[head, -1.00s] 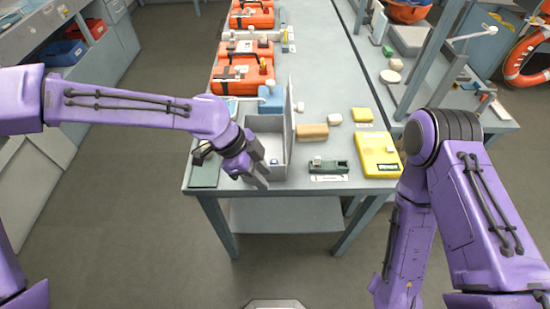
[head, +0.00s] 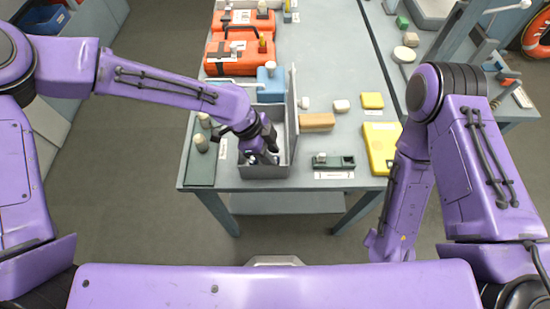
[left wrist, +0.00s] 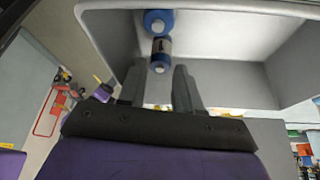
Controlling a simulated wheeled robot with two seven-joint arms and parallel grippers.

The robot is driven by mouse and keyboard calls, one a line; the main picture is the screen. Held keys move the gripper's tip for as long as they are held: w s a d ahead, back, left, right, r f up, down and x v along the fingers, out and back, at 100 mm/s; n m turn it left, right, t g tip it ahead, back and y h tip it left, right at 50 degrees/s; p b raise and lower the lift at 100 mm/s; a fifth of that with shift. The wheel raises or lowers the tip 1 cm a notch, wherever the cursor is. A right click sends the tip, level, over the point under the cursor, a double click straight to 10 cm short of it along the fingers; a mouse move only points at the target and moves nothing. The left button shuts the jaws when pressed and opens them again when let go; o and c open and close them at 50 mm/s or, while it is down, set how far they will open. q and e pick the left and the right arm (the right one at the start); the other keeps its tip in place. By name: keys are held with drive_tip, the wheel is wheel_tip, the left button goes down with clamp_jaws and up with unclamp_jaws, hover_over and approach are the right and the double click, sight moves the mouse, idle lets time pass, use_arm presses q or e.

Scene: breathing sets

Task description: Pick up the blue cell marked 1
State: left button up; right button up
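Two blue cells show in the left wrist view inside a light grey open box (left wrist: 225,52). The nearer blue cell (left wrist: 161,50) has a dark band and a pale end; the farther blue cell (left wrist: 158,20) sits just beyond it. I cannot read a number on either. My left gripper (left wrist: 158,78) is open, its two fingers apart on either side of the nearer cell's line, with no clear contact. In the head view my left gripper (head: 262,157) reaches down into the grey box (head: 268,171) and hides the cells. My right gripper is out of view.
Left of the box lies a green mat (head: 201,170) with small pale-topped items. Right of it are a tan block (head: 317,121), a dark green tray (head: 334,161) and a yellow case (head: 381,147). Orange cases (head: 236,50) stand behind.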

sight(275, 158)
use_arm(q)
drive_tip(key=x, duration=0.3)
drive_tip(key=shift+f, duration=0.15)
clamp_jaws()
